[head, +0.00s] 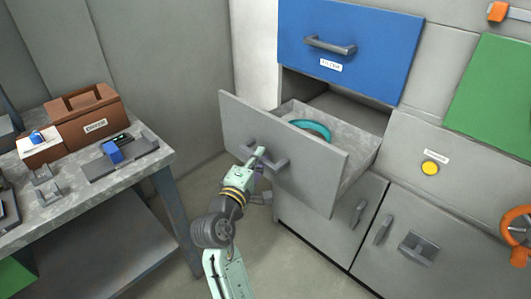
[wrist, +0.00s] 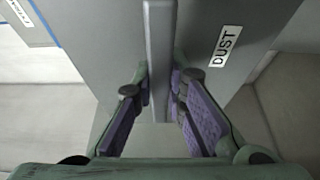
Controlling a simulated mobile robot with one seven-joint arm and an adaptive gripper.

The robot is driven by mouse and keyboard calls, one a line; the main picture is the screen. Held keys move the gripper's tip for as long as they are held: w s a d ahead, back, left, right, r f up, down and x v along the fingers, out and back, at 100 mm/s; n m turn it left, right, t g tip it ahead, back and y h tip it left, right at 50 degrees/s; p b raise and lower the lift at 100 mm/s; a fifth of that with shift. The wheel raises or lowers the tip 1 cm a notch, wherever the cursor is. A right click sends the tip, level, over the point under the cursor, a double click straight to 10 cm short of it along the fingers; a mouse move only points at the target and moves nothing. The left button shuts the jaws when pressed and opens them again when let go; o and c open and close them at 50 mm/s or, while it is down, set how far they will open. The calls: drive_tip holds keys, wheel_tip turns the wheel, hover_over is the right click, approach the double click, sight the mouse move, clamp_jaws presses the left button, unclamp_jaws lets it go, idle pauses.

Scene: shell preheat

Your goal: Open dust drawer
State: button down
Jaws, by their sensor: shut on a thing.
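The dust drawer (head: 305,167) is a grey drawer pulled out of the cabinet, below the blue front. Its label "DUST" (wrist: 226,46) shows in the wrist view. Its grey bar handle (head: 279,162) is on the front and runs between my fingers in the wrist view (wrist: 159,60). My gripper (head: 258,165) is shut on the handle, with purple pads on both sides of it in the wrist view (wrist: 160,98). A teal round object (head: 313,129) lies inside the open drawer. Part of the drawer's inside is hidden by its front panel.
A blue filter drawer front (head: 350,45) is above. Grey cupboard doors (head: 335,215) are below. A workbench (head: 60,200) with a brown box labelled "DRYER" (head: 88,115) stands at the left.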

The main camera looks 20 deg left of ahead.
drive_tip(key=shift+s+a, duration=0.1)
drive_tip(key=shift+s, duration=0.05)
drive_tip(key=c, duration=1.6)
unclamp_jaws()
drive_tip(key=s, duration=1.2)
drive_tip(key=shift+d, duration=0.3)
